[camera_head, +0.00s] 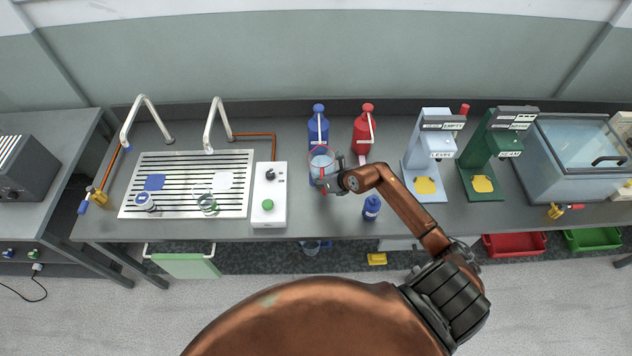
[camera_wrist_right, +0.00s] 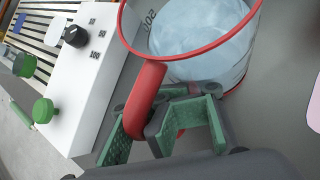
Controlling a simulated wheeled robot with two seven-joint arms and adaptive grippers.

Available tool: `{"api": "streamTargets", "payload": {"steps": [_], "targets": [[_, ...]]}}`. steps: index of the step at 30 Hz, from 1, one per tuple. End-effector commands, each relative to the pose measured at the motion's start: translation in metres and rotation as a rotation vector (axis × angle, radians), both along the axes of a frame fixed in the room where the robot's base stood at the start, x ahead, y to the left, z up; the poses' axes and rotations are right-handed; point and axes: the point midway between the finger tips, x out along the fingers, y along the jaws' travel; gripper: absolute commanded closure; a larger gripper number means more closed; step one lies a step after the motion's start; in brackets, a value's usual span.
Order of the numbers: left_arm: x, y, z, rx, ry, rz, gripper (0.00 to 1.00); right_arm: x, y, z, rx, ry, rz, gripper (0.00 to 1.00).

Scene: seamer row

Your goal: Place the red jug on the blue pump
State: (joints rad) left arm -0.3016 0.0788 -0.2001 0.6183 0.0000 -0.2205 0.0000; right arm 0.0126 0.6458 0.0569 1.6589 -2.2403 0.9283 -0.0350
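The red jug (camera_head: 321,161) is a clear measuring jug with a red rim and red handle, holding pale liquid. In the head view it is directly in front of the blue pump (camera_head: 318,132), overlapping its lower part; I cannot tell whether it touches the surface below. My right gripper (camera_head: 335,180) is at the jug's near right side. In the right wrist view the jug (camera_wrist_right: 205,55) fills the top, and the fingers of my right gripper (camera_wrist_right: 150,130) close around its red handle. The handle's lower end is partly hidden by the fingers. My left gripper is not in view.
A red pump (camera_head: 362,135) stands right of the blue one. A small blue bottle (camera_head: 371,208) stands near the counter's front edge. A white control box (camera_head: 269,195) is to the left. Blue-grey (camera_head: 431,150) and green (camera_head: 484,150) machines stand to the right.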

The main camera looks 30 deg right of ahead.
Motion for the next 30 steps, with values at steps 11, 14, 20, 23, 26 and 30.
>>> {"api": "streamTargets", "payload": {"steps": [11, 14, 20, 23, 26, 30], "targets": [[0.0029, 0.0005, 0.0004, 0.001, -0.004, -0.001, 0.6, -0.0008, 0.0002, -0.0021, -0.001, 0.004, 0.0, 0.92], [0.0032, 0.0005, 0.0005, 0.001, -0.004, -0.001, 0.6, -0.0006, 0.0002, -0.0017, -0.002, 0.003, 0.001, 0.85], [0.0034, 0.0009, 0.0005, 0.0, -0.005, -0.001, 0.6, -0.0006, 0.0, -0.0017, -0.002, 0.003, 0.001, 0.72], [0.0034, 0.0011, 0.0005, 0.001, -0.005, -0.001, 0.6, -0.0006, 0.0, -0.0017, -0.002, 0.003, 0.001, 0.65], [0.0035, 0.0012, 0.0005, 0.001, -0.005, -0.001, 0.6, -0.0006, 0.0, -0.0017, -0.002, 0.003, 0.001, 0.58], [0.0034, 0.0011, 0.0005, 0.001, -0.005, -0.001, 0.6, -0.0006, 0.0, -0.0017, -0.002, 0.003, 0.001, 0.48]]}}
